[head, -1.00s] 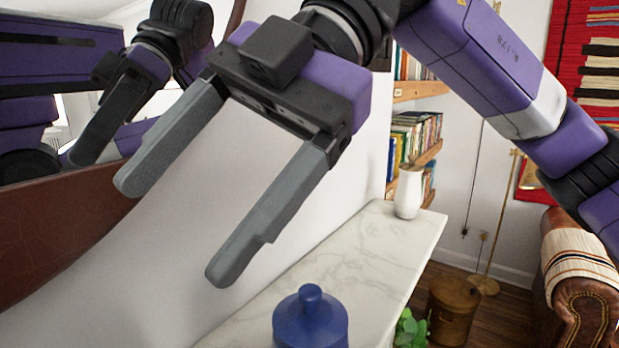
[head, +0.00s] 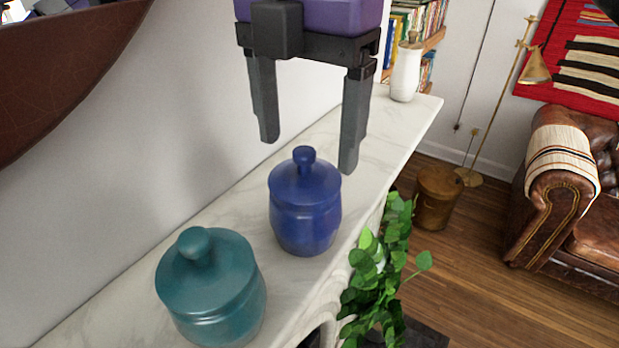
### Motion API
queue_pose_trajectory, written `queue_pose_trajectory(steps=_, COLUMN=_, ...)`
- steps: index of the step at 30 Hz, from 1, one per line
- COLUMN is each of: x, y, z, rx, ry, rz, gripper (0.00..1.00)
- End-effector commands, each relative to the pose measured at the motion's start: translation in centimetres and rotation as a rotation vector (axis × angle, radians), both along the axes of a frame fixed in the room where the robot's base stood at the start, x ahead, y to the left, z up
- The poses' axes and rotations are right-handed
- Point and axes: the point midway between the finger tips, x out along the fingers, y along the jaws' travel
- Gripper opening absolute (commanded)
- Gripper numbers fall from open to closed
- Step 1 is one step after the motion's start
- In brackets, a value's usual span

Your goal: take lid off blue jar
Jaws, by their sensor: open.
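The blue jar (head: 306,226) stands upright on the white marble mantel. Its blue lid (head: 304,184) with a round knob (head: 304,155) is seated on top. My gripper (head: 309,155) points down with its two grey fingers wide apart and nothing between them that I can see held. In the head view the fingertips show to either side of the knob, the left one a little higher in the picture. I cannot tell from this one view whether they are level with the knob or behind it.
A teal lidded jar (head: 212,292) stands nearer on the mantel (head: 383,137). A white vase (head: 405,74) stands at its far end. The wall (head: 180,130) rises along the left. A green trailing plant (head: 372,275) hangs at the right edge. A leather sofa (head: 560,200) is further right.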

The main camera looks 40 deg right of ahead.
Motion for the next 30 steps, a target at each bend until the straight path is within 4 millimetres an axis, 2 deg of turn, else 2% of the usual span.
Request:
queue_pose_trajectory(steps=1, x=0.0, y=0.3, z=-1.2, rx=0.002, ry=0.003, rz=0.005, gripper=0.77)
queue_pose_trajectory(steps=5, x=0.0, y=0.2, z=-2.9, rx=0.002, ry=0.002, rz=0.001, gripper=0.77)
queue_pose_trajectory(steps=13, x=0.0, y=0.2, z=-3.0, rx=0.001, ry=0.0, rz=0.0, gripper=0.77)
queue_pose_trajectory(steps=24, x=0.0, y=0.2, z=-3.0, rx=0.0, ry=0.002, rz=0.001, gripper=0.04)
queue_pose_trajectory(steps=25, x=0.0, y=0.2, z=-3.1, rx=0.0, ry=0.002, rz=0.001, gripper=0.0)
queue_pose_trajectory(steps=30, x=-0.1, y=0.2, z=-3.3, rx=-0.001, ry=0.006, rz=0.001, gripper=0.0)
